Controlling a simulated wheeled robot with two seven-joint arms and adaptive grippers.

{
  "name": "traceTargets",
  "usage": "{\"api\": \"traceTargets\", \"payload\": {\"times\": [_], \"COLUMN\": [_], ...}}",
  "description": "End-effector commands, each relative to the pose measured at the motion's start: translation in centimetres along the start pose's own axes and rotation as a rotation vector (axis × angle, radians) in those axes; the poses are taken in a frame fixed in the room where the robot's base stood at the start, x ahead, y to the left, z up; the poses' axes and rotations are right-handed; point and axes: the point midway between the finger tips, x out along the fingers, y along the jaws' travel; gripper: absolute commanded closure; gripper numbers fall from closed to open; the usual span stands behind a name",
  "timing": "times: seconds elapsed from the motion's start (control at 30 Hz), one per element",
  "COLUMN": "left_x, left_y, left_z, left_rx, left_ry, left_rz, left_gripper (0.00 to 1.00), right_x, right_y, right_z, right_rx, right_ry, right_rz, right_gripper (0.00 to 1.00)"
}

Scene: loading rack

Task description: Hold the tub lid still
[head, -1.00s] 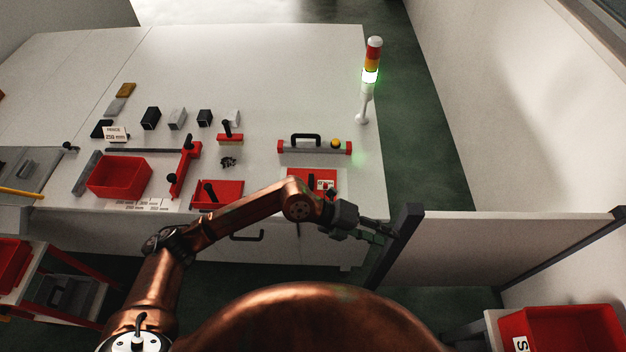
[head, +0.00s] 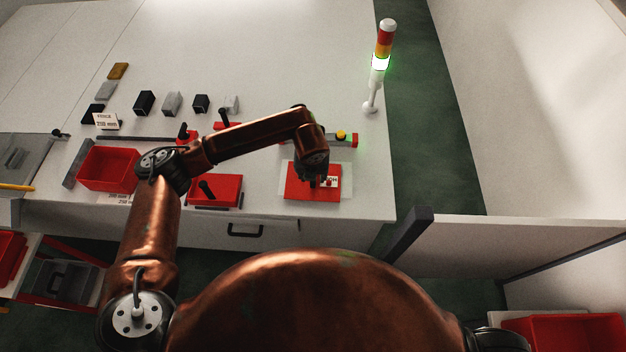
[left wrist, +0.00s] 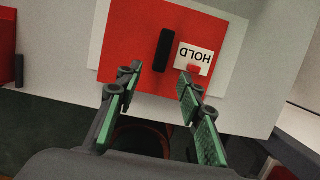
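The tub lid, a flat red plate (head: 300,190), lies on a white sheet at the table's front right edge. It also shows in the left wrist view (left wrist: 130,42), with a black bar handle (left wrist: 162,50) and a white card reading HOLD (left wrist: 194,59). My left gripper (head: 317,182) is over the lid and hides part of it in the head view. In the left wrist view the gripper (left wrist: 158,76) is open, its two green-padded fingers apart, with nothing between them. The handle lies just ahead of the gap; I cannot tell the height above it. My right gripper is not in view.
A signal tower (head: 381,60), lit green, stands on the table's right. A red block with a black knob (head: 215,190) and a red bin (head: 108,168) are left of the lid. A grey partition (head: 520,245) stands right of the table.

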Motion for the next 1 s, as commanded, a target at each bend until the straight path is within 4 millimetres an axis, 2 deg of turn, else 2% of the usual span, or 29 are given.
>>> {"api": "traceTargets", "payload": {"times": [0.13,0.4,0.6,1.0], "left_x": [1.6,4.2,5.7,6.0], "left_y": [0.0,0.1,0.1,0.1], "left_z": [-0.1,-0.2,-0.1,-0.1], "left_rx": [-0.001,-0.004,-0.004,-0.004], "left_ry": [0.002,0.003,0.001,0.001], "left_rz": [-0.001,0.000,-0.001,-0.002], "left_gripper": [0.65,0.65,0.65,0.65], "right_x": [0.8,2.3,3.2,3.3], "right_y": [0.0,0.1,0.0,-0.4], "right_z": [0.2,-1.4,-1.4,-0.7], "right_rx": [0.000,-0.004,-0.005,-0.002], "right_ry": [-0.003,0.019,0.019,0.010], "right_rz": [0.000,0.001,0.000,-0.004], "right_gripper": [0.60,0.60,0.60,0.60]}}
